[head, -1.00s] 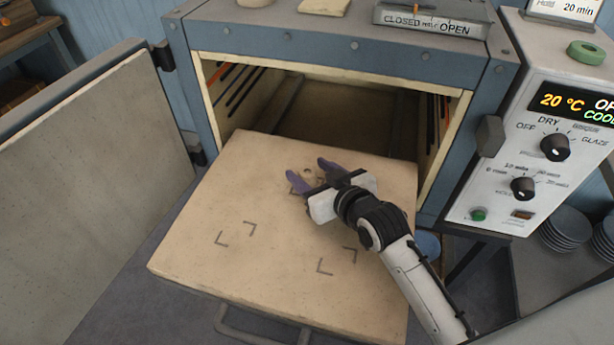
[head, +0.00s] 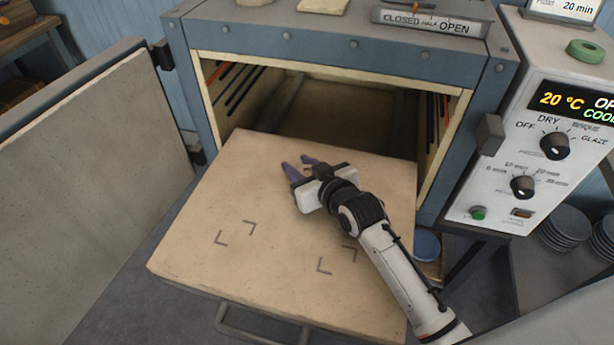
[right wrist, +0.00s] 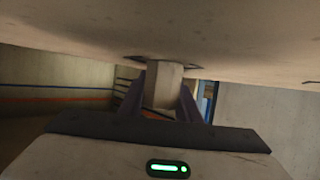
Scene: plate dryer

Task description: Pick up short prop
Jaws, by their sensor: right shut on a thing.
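The short prop (right wrist: 163,85) is a pale beige block between the two purple fingers of my right gripper in the right wrist view. Its far end meets the pale shelf surface (right wrist: 190,38) at a dark mark. My right gripper (head: 294,162) is shut on the prop, low over the back part of the pulled-out shelf (head: 210,205). In the head view the prop is not clearly visible between the fingers. I cannot tell whether it is still touching the shelf. My left gripper is not in view.
Corner marks (head: 236,233) are drawn on the bare shelf front. The open dryer chamber (head: 330,110) lies behind the shelf, with its door (head: 90,180) swung out left. The control box (head: 540,150) stands at right. Stacked plates (head: 565,228) are below it.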

